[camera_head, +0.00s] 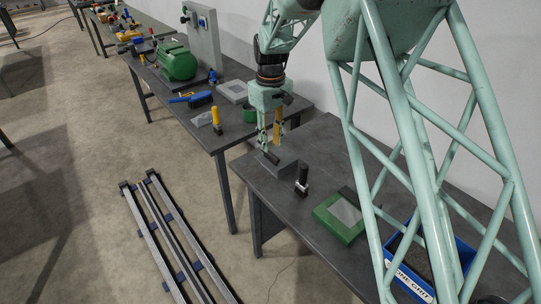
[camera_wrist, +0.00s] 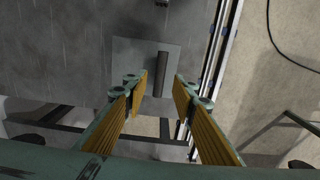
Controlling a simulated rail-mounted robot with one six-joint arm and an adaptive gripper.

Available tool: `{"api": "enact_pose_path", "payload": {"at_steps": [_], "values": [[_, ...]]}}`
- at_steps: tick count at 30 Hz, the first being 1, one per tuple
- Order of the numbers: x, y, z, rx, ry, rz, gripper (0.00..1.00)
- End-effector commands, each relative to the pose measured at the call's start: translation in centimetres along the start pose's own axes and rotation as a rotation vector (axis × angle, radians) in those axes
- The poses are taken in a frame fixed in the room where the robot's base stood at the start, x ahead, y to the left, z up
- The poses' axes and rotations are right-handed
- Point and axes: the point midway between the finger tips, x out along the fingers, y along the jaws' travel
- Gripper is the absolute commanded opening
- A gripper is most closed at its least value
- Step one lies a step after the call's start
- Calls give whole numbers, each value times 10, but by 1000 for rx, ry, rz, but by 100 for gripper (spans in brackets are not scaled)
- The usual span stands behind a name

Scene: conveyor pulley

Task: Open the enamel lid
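A grey square box top (camera_head: 287,165) with a dark bar handle (camera_head: 270,158) sits on the near dark bench, and I take it to be the enamel lid. In the wrist view the flat grey plate (camera_wrist: 130,60) lies below my gripper, with the dark handle (camera_wrist: 162,75) standing out between the fingers. The lid looks closed. My gripper (camera_head: 269,147) points down over it. Its two yellow-padded fingers (camera_wrist: 161,82) are apart, one on each side of the handle in the picture, and hold nothing. The exact height gap is hard to tell.
A black upright tool (camera_head: 302,182), a green frame with a grey plate (camera_head: 327,216) and a blue grit bin (camera_head: 402,277) stand right of the lid. The far bench carries a yellow-handled tool (camera_head: 216,116) and a green motor (camera_head: 178,63). Metal rails (camera_head: 160,238) lie on the floor.

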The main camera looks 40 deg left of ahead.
Motion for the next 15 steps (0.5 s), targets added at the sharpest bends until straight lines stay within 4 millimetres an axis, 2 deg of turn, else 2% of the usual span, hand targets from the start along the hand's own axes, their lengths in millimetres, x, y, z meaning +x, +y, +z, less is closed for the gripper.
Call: {"api": "enact_pose_path", "payload": {"at_steps": [6, 15], "values": [[31, 0, 1, 0, -2, -1, 25], [56, 0, 0, 0, -1, -1, 25]]}}
